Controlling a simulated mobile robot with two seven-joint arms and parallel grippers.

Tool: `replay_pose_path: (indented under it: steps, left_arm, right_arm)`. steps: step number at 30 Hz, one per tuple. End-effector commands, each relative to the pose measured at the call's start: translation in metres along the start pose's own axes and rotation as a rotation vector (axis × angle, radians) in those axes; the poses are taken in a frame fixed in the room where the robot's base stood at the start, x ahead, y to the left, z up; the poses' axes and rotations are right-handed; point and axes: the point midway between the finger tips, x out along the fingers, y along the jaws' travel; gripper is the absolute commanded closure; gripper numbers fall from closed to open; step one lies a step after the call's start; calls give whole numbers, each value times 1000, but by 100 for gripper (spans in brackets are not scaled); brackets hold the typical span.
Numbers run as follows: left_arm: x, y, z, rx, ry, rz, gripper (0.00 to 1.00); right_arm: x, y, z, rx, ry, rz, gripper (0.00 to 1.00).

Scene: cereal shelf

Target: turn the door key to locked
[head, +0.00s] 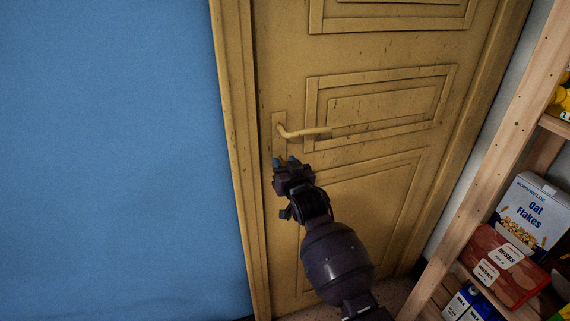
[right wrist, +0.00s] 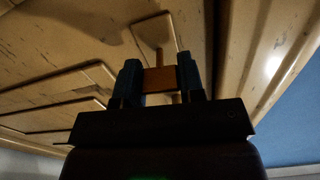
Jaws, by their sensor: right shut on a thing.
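The yellow wooden door (head: 390,107) is closed in its frame in the head view. Its lever handle (head: 305,131) points right from a plate (head: 279,125) near the door's left edge. My right gripper (head: 286,162) is at the plate's lower end, just below the handle. In the right wrist view, the right gripper's two fingers (right wrist: 161,80) are shut on the door key (right wrist: 160,78), an orange-brown piece between them. A thin shaft runs from the key to the plate (right wrist: 155,35). In the head view the gripper hides the key. My left gripper is not in view.
A wooden shelf (head: 490,150) stands at the right with an Oat Flakes box (head: 533,215), red rusks packs (head: 507,262) and milk cartons (head: 468,303). A plain blue wall (head: 110,150) fills the left. The space in front of the wall is clear.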

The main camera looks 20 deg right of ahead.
Motion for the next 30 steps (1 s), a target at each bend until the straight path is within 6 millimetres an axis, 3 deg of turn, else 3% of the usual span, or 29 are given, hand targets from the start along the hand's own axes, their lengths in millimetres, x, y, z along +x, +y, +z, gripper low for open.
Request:
replay_pose_path:
  steps: [30]
  left_arm:
    - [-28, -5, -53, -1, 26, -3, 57]
  right_arm:
    - [0, 1, -1, 935, 1, 1, 88]
